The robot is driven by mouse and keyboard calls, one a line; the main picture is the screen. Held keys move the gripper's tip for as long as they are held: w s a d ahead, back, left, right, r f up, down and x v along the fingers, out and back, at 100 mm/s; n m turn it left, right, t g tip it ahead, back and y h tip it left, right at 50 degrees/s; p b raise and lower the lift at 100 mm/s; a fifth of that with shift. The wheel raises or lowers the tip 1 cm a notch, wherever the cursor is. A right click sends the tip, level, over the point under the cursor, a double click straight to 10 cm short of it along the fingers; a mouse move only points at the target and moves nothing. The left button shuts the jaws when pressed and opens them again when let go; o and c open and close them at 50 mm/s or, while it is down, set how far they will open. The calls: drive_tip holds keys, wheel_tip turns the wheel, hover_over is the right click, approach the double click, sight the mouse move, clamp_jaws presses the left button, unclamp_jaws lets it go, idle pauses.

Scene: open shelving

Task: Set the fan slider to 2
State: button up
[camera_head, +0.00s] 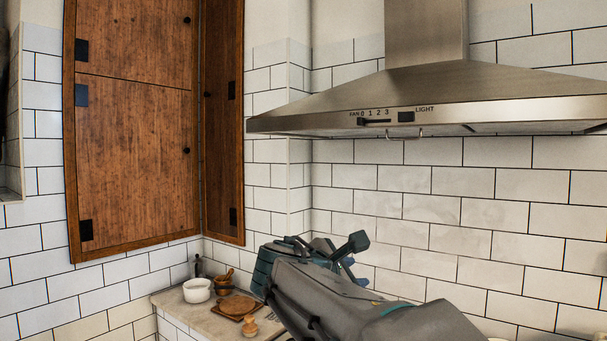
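The range hood (440,98) is brushed steel and hangs on the tiled wall at the upper right. On its front edge is the fan slider (374,122), a dark horizontal strip under the marks FAN 0 1 2 3. Its dark knob (361,121) appears to be at the left end, under 0, though it is small. My gripper (335,250) is below the hood, at the end of my grey arm, well apart from the slider. Its fingers are partly hidden by my arm, and whether they are open or shut is unclear.
A dark light switch (406,117) is just right of the slider, above a small hook-like bar (405,134). Wooden cabinets (135,120) are at left. A counter (176,304) below holds a white pot (197,291) and a wooden board (236,306). Space before the hood is clear.

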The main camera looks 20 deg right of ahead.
drive_tip(key=w+r+n+t+h+p, duration=0.1)
drive_tip(key=w+r+n+t+h, duration=0.2)
drive_tip(key=r, duration=0.8)
drive_tip(key=n+t+h+p, duration=0.1)
drive_tip(key=n+t+h, duration=0.15)
drive_tip(key=n, duration=0.35)
approach(359, 122)
drive_tip(key=shift+h, duration=0.25)
drive_tip(key=p+x, duration=0.5)
drive_tip(key=x, duration=0.3)
drive_tip(key=shift+w+d, duration=0.2)
